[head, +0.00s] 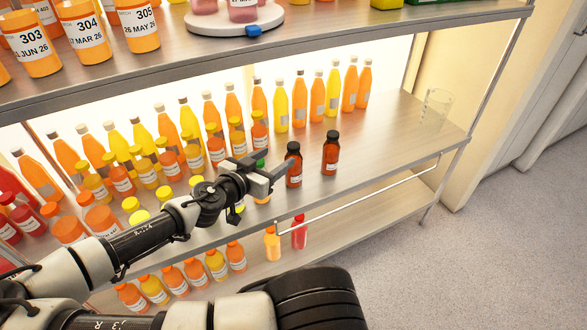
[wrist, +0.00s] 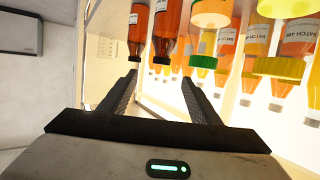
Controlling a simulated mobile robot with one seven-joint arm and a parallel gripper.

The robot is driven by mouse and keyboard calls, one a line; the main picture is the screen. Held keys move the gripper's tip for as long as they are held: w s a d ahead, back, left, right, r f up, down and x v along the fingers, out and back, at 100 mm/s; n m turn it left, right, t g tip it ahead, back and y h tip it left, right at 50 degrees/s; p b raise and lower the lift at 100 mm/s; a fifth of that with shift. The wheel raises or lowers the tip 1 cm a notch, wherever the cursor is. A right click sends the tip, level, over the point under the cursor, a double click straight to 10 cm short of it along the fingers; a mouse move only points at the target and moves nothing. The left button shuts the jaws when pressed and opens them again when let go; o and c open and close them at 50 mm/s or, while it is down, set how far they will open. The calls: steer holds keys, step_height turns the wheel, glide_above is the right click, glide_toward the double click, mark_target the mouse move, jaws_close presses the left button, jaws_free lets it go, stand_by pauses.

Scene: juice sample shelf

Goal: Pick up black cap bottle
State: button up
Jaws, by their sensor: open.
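Two dark amber bottles with black caps and white labels stand upright on the middle shelf in the head view: a nearer one (head: 294,172) beside my gripper and one farther right (head: 331,155). My gripper (head: 272,168) is open and empty, just left of the nearer bottle. The wrist view is upside down. There the nearer black cap bottle (wrist: 167,28) lies ahead, its cap seen between my fingertips (wrist: 158,80); the other (wrist: 138,28) is left of it. Whether the fingers touch a bottle cannot be told.
Rows of orange and yellow bottles (head: 232,108) crowd the shelf left and behind. A green cap (wrist: 203,62) shows close right of my fingers in the wrist view. A clear glass (head: 435,108) stands at the right end. The upper shelf (head: 330,38) overhangs. Shelf right of the amber bottles is mostly free.

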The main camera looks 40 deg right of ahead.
mark_target(290, 149)
steer(key=shift+f+b+x, duration=0.2)
steer(key=shift+b+x, duration=0.2)
steer(key=shift+x, duration=2.15)
steer(key=shift+f+b+x, duration=0.15)
steer(key=shift+b+x, duration=0.2)
steer(key=shift+x, duration=2.15)
steer(key=shift+w+a, duration=0.1)
steer(key=shift+a, duration=0.05)
jaws_close()
